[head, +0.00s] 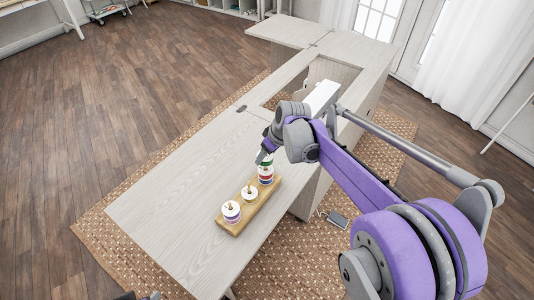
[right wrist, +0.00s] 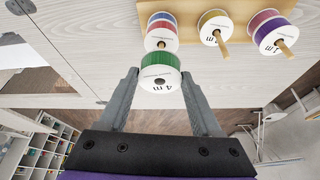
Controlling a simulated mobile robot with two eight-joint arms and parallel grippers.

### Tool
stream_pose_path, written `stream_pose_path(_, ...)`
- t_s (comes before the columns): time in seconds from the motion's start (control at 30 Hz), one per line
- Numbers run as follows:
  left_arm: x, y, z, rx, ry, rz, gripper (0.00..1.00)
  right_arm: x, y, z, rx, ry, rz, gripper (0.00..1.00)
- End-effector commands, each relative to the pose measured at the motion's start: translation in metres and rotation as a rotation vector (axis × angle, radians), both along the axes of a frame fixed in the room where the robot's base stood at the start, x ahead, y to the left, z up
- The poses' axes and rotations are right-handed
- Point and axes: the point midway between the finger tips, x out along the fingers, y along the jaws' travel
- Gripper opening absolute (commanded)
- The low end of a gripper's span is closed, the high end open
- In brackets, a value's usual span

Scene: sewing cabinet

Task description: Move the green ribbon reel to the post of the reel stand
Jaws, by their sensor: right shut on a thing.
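The green ribbon reel (right wrist: 160,72) has white ends, one marked "4 m". My right gripper (head: 264,158) is shut on it, with a finger at each side in the right wrist view (right wrist: 160,78). The wooden reel stand (head: 262,202) lies on the cabinet top. Only a small part, perhaps of my left gripper (head: 152,296), shows at the bottom edge.
A yellow-edged reel (right wrist: 214,28) sits on the stand's middle post and a purple and red reel (right wrist: 274,33) on the other end post. The pale cabinet top (head: 180,190) is clear to the left. A rectangular opening (head: 315,75) lies farther back.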

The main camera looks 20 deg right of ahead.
Motion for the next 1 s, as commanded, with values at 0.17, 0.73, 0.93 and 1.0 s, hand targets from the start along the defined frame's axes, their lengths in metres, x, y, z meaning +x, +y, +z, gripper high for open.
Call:
stream_pose_path(0.17, 0.0, 0.0, -0.001, 0.0, 0.001, 0.0, 0.5, 0.0, 0.0, -0.002, 0.0, 0.0, 0.0, 0.12)
stream_pose_path(0.73, -0.003, 0.0, -0.011, 0.0, 0.005, 0.0, 0.5, 0.0, 0.0, -0.016, 0.0, 0.0, 0.0, 0.12)
stream_pose_path(0.93, -0.003, 0.0, -0.014, 0.0, 0.006, 0.0, 0.5, 0.0, 0.0, -0.021, 0.0, 0.0, 0.0, 0.12)
stream_pose_path(1.0, -0.003, 0.0, -0.016, 0.0, 0.007, 0.0, 0.5, 0.0, 0.0, -0.023, 0.0, 0.0, 0.0, 0.12)
